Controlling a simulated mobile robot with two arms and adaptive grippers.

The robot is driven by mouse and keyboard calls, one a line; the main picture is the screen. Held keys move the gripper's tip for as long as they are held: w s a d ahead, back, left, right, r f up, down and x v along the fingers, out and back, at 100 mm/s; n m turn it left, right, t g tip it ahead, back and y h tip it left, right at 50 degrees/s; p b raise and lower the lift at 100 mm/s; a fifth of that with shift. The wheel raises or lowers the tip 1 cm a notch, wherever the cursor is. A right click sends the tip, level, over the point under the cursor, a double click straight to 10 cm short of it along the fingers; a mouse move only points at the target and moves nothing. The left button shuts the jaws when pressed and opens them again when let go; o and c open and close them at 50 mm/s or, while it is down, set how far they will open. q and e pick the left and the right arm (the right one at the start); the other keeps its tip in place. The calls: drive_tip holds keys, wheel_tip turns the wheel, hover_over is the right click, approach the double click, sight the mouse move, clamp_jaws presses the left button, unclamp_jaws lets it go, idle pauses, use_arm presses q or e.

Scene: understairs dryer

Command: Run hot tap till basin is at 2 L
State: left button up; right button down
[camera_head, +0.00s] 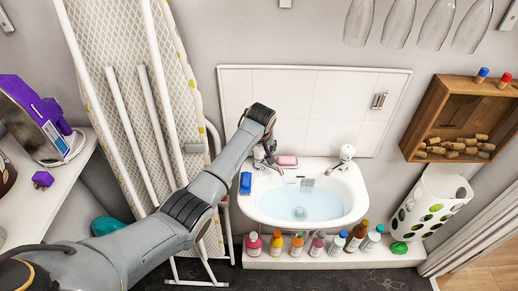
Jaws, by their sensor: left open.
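The white basin (350,196) is fixed to the wall and holds clear bluish water (300,205). Some markings show on its inner back wall, too small to read. My left arm reaches in from the left, and its open gripper (267,159) is at the basin's back left corner. The tap at that corner is mostly hidden by the gripper, so I cannot tell if they touch. The other tap (346,153) stands clear at the back right. I cannot make out which tap is hot or whether water is running. My right gripper is out of view.
A pink soap (287,160) and a blue brush (245,183) lie on the basin's rim. Several bottles (355,236) line the ledge below. An ironing board (130,80) leans at the left. A wooden cork box (455,125) hangs at the right.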

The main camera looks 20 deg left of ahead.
use_arm(q)
drive_tip(key=shift+c, duration=0.4)
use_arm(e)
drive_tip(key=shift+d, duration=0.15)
use_arm(q)
drive_tip(key=c, duration=1.1)
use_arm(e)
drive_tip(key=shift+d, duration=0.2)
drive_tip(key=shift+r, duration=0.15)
